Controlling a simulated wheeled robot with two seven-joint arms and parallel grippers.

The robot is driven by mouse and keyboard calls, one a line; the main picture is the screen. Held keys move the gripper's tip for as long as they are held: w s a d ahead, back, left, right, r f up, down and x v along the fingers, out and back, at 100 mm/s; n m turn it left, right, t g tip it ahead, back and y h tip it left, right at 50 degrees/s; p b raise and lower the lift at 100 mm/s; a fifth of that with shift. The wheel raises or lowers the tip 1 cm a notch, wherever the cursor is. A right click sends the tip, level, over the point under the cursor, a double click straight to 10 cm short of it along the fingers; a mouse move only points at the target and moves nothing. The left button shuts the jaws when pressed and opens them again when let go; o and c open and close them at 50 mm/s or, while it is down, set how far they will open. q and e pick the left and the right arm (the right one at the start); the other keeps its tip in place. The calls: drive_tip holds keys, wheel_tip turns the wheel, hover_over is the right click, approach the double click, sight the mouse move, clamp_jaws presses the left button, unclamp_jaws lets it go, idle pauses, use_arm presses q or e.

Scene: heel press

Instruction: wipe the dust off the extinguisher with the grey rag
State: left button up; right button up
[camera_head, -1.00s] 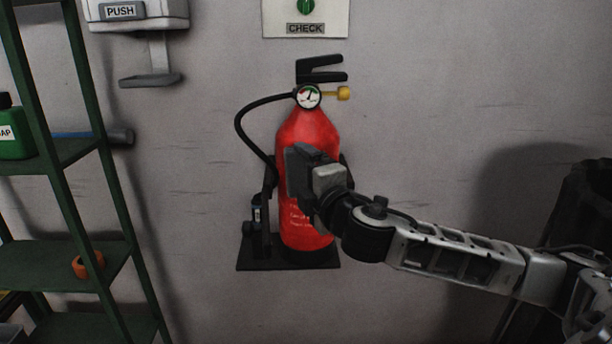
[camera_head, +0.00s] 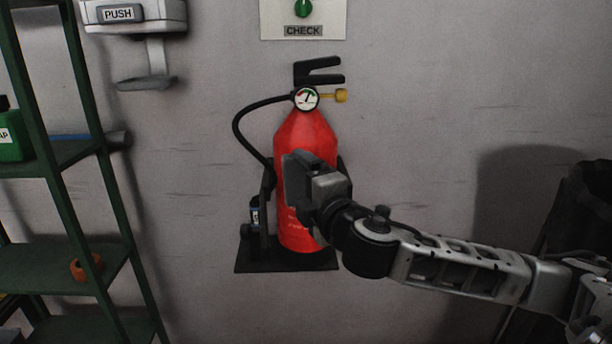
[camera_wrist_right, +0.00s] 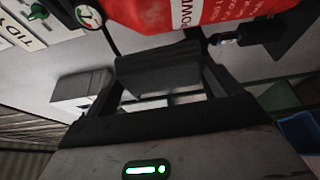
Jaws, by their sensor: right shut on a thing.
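The red extinguisher (camera_head: 306,135) stands upright on a black wall bracket (camera_head: 287,262), its gauge and black handle at the top. My right gripper (camera_head: 300,180) is in front of its body and hides part of the middle. It is shut on the grey rag (camera_wrist_right: 158,72), which shows as a dark grey piece between the fingers in the right wrist view. The rag is close to the red body (camera_wrist_right: 180,12); I cannot tell for sure whether it touches. No clear dust patch shows on the visible red surface. My left gripper is not in view.
A green shelf rack (camera_head: 100,150) stands at the left with a green bottle (camera_head: 10,135) and an orange ring (camera_head: 85,267). A white PUSH dispenser (camera_head: 135,15) and a CHECK panel (camera_head: 303,18) are on the wall. A dark bin (camera_head: 585,200) is at the right.

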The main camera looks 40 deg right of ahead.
drive_tip(key=shift+w+d, duration=0.1)
drive_tip(key=shift+w, duration=0.05)
use_arm(q)
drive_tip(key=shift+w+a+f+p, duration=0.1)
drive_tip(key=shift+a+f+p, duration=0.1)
drive_tip(key=shift+p, duration=0.25)
use_arm(e)
drive_tip(key=w+d, duration=0.2)
drive_tip(key=w, duration=0.1)
drive_tip(key=w+d, duration=0.1)
drive_tip(key=w, duration=0.1)
drive_tip(key=shift+w+d, duration=0.1)
drive_tip(key=shift+d, duration=0.15)
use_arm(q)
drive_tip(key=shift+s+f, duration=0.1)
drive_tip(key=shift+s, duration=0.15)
use_arm(e)
drive_tip(key=shift+w+d, duration=0.1)
drive_tip(key=shift+w, duration=0.05)
drive_tip(key=shift+w+d, duration=0.3)
drive_tip(key=shift+w, duration=0.2)
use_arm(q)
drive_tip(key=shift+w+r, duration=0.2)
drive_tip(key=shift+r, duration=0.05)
use_arm(e)
drive_tip(key=shift+w+d, duration=0.15)
drive_tip(key=shift+w, duration=0.05)
